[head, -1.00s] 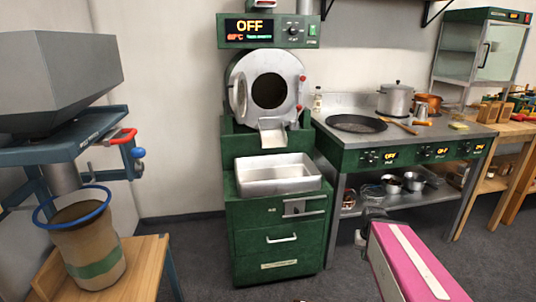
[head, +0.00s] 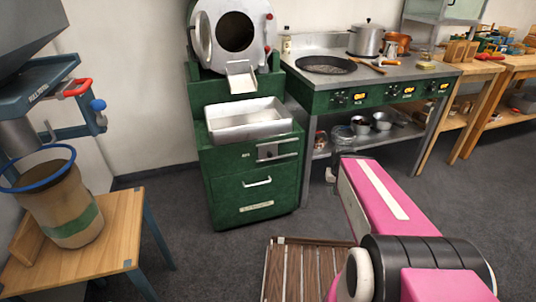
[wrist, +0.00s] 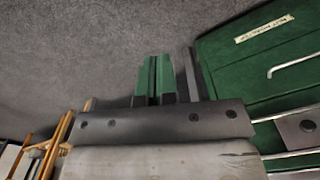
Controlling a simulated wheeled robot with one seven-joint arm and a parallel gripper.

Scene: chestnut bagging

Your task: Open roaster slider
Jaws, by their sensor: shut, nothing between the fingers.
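The green roaster (head: 233,100) stands at the back, with its round drum opening dark and its chute above the metal tray (head: 248,120). A silver plate with a bar and a dark knob (head: 277,151), seemingly the slider, sits on the cabinet front below the tray. The knobbed plate also shows, cut off at the right edge, in the wrist view (wrist: 305,130). My gripper (wrist: 155,62) is shut and empty, its green fingers apart from the plate and to its left in that upside-down view. I cannot make out the gripper in the head view.
A drawer handle (head: 257,182) sits below the plate. The stove table (head: 345,95) stands right of the roaster. A wooden stand (head: 95,245) with a blue-rimmed sack (head: 60,205) is at left. Grey floor is open before the roaster.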

